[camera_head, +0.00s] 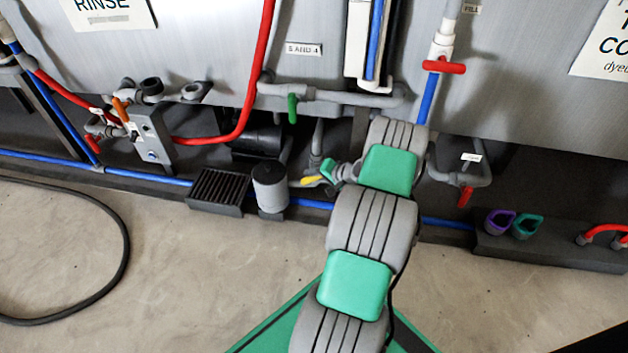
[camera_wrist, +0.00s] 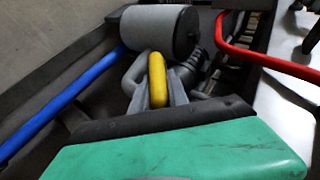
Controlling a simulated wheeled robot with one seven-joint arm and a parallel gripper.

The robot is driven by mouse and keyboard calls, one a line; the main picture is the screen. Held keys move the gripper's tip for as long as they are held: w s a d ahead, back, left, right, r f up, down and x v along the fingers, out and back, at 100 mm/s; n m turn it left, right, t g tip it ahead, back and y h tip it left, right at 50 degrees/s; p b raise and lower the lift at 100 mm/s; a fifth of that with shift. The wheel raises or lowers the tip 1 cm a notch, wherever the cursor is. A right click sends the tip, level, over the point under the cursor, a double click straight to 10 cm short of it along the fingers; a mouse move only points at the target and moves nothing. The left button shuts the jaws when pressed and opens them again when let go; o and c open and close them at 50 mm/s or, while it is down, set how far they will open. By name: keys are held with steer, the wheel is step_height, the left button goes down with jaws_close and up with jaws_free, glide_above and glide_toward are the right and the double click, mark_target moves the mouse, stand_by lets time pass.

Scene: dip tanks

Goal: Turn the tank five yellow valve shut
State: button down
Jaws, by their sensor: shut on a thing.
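The yellow valve handle (camera_head: 310,181) sits low under the tanks, just left of my arm in the head view. In the wrist view the yellow handle (camera_wrist: 157,76) stands between the two grey fingers of my gripper (camera_wrist: 158,92), which are shut on it. My gripper (camera_head: 327,172) is partly hidden by its own arm in the head view. The valve body and pipe behind the handle are mostly hidden, so I cannot tell how far the valve is turned.
A grey cylinder (camera_head: 270,187) and a dark grated box (camera_head: 218,188) stand left of the valve. A green handle (camera_head: 292,108) hangs above. Red handles (camera_head: 465,196) and a blue pipe (camera_head: 449,223) are to the right. A black hose (camera_head: 118,262) lies on open floor at left.

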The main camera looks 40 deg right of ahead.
steer(key=shift+f+m+t+y+b, duration=0.2)
steer(key=shift+t+y+b, duration=0.15)
steer(key=shift+t, duration=0.25)
steer(key=shift+f+m+t+y+b, duration=0.1)
steer(key=shift+m+t+y+b, duration=0.1)
steer(key=shift+t+y+b, duration=0.3)
steer(key=shift+r+m+t+y, duration=0.15)
steer(key=shift+m+t+y, duration=0.35)
steer(key=shift+t, duration=1.2)
steer(key=shift+w, duration=0.1)
steer(key=c, duration=1.5)
jaws_free()
steer(key=shift+a, duration=0.1)
steer(key=shift+o, duration=1.1)
